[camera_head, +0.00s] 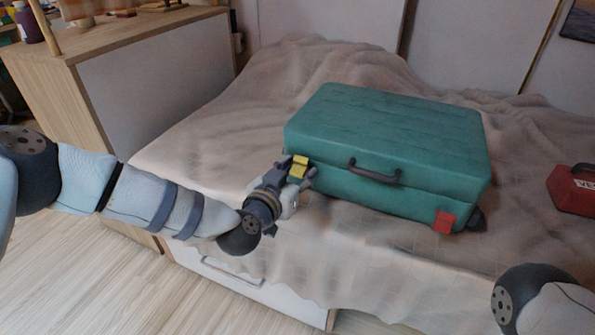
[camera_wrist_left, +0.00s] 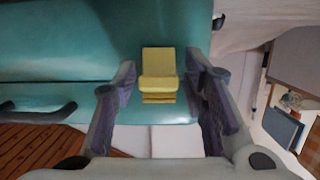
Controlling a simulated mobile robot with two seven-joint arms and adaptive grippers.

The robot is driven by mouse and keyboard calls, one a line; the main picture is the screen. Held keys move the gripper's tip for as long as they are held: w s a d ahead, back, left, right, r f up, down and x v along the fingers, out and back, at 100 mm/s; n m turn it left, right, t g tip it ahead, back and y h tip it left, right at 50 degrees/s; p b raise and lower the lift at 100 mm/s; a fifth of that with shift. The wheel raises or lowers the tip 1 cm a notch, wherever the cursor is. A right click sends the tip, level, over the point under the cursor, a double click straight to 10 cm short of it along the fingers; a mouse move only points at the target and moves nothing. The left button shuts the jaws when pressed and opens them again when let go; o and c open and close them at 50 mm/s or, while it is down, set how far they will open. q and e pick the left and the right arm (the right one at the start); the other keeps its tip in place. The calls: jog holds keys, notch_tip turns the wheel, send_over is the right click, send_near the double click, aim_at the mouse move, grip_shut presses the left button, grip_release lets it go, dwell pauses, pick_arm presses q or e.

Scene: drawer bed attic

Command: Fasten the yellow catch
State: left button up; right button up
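The teal suitcase (camera_head: 385,140) lies shut on the bed with its dark handle (camera_head: 374,172) facing me. The yellow catch (camera_head: 300,166) is on its front, near the left end. In the left wrist view the catch (camera_wrist_left: 158,62) is a yellow plate with a ribbed lower part near the lid seam; I cannot tell whether it is latched. My left gripper (camera_head: 298,177) is at the catch. Its two fingers (camera_wrist_left: 160,76) are apart, one on each side of the catch; contact is unclear. My right gripper is out of view; only part of that arm shows.
A red catch (camera_head: 444,222) is near the suitcase's right end. A red box (camera_head: 574,188) lies on the rumpled blanket (camera_head: 225,143) at the right. A wooden cabinet (camera_head: 150,80) stands at the left. Open blanket lies in front of the suitcase.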

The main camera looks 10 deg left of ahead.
pick_arm(q)
jog(key=v, duration=1.2)
